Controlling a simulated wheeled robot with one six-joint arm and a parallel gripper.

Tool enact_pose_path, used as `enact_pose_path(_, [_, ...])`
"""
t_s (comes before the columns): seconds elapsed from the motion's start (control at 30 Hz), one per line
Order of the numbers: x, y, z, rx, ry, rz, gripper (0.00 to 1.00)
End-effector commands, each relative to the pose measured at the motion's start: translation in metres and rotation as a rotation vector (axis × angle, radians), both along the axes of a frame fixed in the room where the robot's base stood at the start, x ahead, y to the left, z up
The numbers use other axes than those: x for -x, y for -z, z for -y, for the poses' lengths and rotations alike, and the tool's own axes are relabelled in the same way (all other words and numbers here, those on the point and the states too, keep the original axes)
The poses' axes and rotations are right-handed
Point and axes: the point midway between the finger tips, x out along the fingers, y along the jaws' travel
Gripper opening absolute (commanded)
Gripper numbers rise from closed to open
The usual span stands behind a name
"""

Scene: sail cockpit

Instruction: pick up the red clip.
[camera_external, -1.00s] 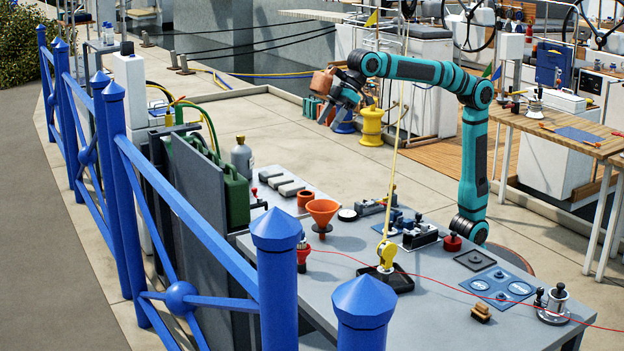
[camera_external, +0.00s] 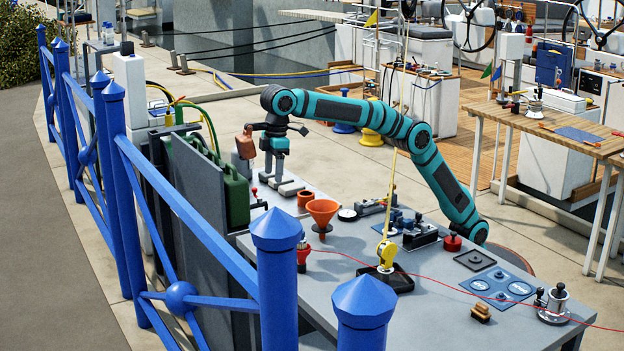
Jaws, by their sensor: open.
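No object here is plainly recognisable as the red clip. A small red piece (camera_external: 255,191) shows on a dark fitting at the left edge of the grey table, and I cannot tell whether it is the clip. My gripper (camera_external: 274,181) points down at the far left end of the table, just right of this red piece. It is open, over or beside the grey blocks (camera_external: 291,188). Its fingertips are small in this view, and I cannot tell whether they touch anything.
An orange funnel (camera_external: 322,212) and an orange cup (camera_external: 305,198) stand right of the gripper. A green canister (camera_external: 236,198) stands to its left. A yellow block (camera_external: 386,254) with a rope rising from it stands mid-table.

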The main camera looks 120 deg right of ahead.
Motion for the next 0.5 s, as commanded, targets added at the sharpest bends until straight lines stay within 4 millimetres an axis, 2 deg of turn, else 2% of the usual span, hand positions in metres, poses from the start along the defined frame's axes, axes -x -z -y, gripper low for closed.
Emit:
enact_pose_path(0.03, [-0.008,0.009,0.000,-0.001,0.002,-0.023,0.62])
enact_pose_path(0.2, [-0.019,0.025,0.000,-0.001,0.005,-0.075,0.62])
enact_pose_path(0.37, [-0.022,0.033,0.000,-0.001,0.007,-0.092,0.62])
enact_pose_path(0.5, [-0.022,0.046,0.000,-0.001,0.007,-0.094,0.62])
